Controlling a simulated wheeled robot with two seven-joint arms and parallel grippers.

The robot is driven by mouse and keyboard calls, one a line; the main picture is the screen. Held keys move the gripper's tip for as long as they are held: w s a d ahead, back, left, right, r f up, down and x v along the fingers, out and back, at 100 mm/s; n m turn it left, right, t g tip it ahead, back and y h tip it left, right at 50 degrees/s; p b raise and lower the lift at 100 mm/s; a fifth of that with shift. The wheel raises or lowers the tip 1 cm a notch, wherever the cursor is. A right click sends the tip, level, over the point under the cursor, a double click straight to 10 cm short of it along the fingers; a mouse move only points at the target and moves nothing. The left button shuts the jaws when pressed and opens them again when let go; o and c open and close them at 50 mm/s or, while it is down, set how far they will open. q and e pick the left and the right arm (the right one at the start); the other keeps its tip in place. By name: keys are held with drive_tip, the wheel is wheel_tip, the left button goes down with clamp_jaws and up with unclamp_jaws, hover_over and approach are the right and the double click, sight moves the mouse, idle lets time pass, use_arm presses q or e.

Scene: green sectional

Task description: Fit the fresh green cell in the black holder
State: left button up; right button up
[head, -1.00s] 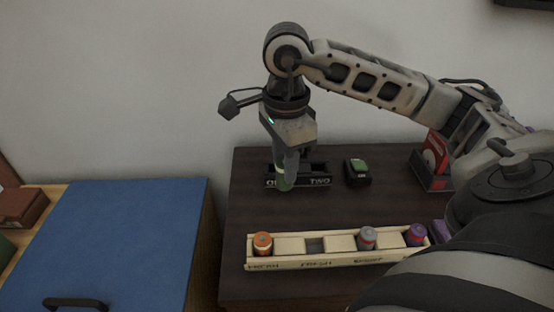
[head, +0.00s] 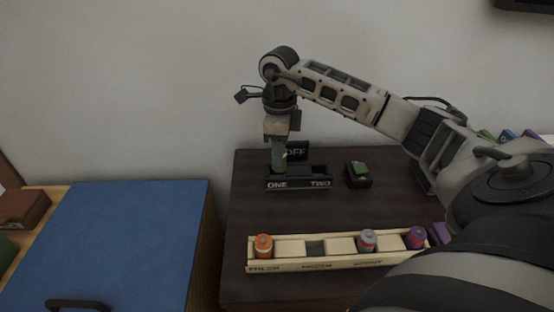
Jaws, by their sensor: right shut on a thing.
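The black holder (head: 298,184) stands on the dark table, its front marked ONE and TWO. My right gripper (head: 279,168) points down at its left end, at the slot marked ONE. It is shut on the green cell, which the fingers almost wholly hide; I cannot tell how deep the cell sits in the slot. The slot by TWO looks dark and empty. My left gripper is not in view.
A black sign reading OFF (head: 297,150) stands behind the holder. A small black box with a green top (head: 358,174) is to its right. A wooden tray (head: 290,264) in front holds orange, grey and purple cells. A blue surface (head: 110,245) lies left.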

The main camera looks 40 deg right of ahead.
drive_tip(key=shift+w+d+f, duration=0.25)
drive_tip(key=shift+w+f, duration=0.4)
drive_tip(key=shift+f, duration=0.2)
wheel_tip(320, 180, down, 3)
drive_tip(key=shift+f, duration=0.1)
drive_tip(key=shift+f, duration=0.15)
drive_tip(key=o, duration=1.1)
drive_tip(key=shift+c, duration=0.2)
